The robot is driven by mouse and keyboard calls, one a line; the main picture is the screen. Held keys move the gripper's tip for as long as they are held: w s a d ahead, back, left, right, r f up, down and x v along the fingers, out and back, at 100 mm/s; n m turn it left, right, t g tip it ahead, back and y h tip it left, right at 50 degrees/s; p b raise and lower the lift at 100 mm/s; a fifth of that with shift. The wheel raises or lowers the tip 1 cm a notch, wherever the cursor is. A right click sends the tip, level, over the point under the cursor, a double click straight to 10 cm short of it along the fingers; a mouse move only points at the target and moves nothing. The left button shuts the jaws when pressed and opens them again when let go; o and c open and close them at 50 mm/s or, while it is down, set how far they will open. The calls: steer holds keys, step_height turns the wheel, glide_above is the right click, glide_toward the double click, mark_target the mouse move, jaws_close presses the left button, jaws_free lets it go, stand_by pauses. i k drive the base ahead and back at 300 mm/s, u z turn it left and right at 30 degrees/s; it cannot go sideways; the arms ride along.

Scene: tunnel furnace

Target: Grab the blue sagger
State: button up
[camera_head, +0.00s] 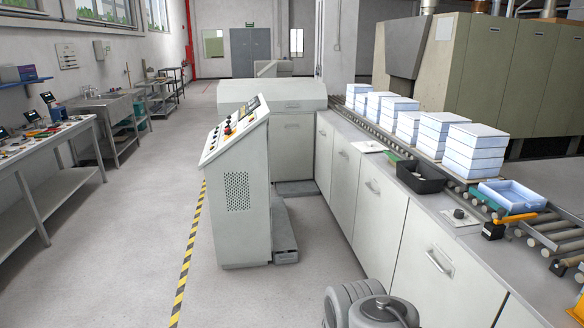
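An open, light blue sagger (510,195) lies on the roller conveyor (561,238) at the right. It is a shallow square tray and looks empty. Behind it, several stacks of pale blue and white saggers (473,150) stand in a row along the conveyor. A grey rounded part of my arm (372,309) shows at the bottom edge, well short of the sagger. My gripper is not in view.
A white cabinet counter (372,188) runs between me and the conveyor, with a black bin (421,177) on it. A sloped control console (239,185) stands ahead. An orange bar (515,218) lies by the sagger's near edge. Floor (125,245) is clear at left.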

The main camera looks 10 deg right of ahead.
mark_target(512, 196)
steer(key=u, duration=0.2)
steer(key=i, duration=2.2)
steer(key=z, duration=0.55)
steer(key=i, duration=1.05)
steer(key=z, duration=1.65)
steer(key=i, duration=0.8)
steer(key=z, duration=0.55)
